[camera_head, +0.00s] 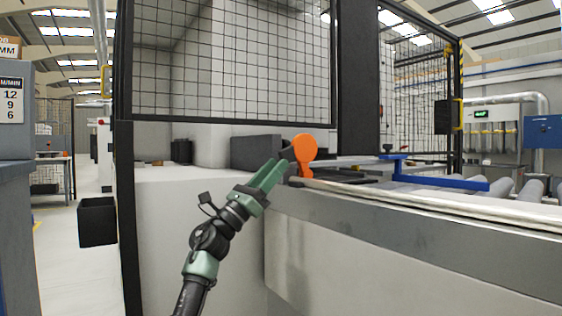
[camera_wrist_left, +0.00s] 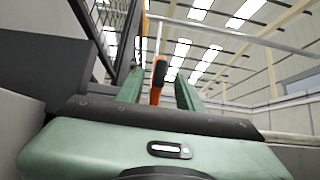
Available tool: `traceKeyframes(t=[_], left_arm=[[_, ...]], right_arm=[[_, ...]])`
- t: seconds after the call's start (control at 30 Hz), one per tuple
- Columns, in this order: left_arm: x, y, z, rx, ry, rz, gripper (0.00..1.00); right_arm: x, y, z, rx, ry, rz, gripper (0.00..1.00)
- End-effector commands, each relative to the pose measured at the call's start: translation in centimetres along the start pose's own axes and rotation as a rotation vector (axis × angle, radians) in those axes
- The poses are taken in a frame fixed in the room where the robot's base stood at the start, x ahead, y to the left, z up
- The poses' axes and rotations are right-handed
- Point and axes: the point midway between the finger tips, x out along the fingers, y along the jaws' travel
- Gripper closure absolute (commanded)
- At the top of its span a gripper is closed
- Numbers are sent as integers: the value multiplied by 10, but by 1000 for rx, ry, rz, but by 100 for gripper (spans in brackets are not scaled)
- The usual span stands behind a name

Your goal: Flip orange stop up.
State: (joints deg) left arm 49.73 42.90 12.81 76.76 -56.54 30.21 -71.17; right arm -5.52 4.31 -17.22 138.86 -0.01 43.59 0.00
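The orange stop (camera_head: 304,152) stands at the near-left end of the conveyor, its round disc on top and a narrower part below. My left gripper (camera_head: 278,170), with green fingers, reaches up beside it from the lower left; its tips are close to the stop. In the left wrist view the two fingers (camera_wrist_left: 158,88) are spread apart. The orange stop (camera_wrist_left: 156,92), with a dark upper part, shows in the gap between them. I cannot tell whether a finger touches it. My right gripper is in neither view.
A grey machine side (camera_head: 400,235) runs to the right below the stop. A blue bar (camera_head: 440,178) lies over the rollers. A black mesh guard (camera_head: 235,60) with a dark post (camera_head: 357,80) stands behind. A black bin (camera_head: 97,221) hangs at left.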

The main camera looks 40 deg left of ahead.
Motion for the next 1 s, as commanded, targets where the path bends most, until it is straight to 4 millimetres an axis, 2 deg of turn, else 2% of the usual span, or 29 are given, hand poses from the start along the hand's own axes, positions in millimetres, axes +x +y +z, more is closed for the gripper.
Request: traceKeyframes(t=[0.1, 0.3, 1.0], left_arm=[[-19, 0, -1, 2, 5, 0, 64], [-39, -1, -1, 0, 3, -1, 64], [-42, 0, 0, 0, 1, -1, 64]], right_arm=[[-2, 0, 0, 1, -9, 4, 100], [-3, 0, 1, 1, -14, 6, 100], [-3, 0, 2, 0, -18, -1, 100]])
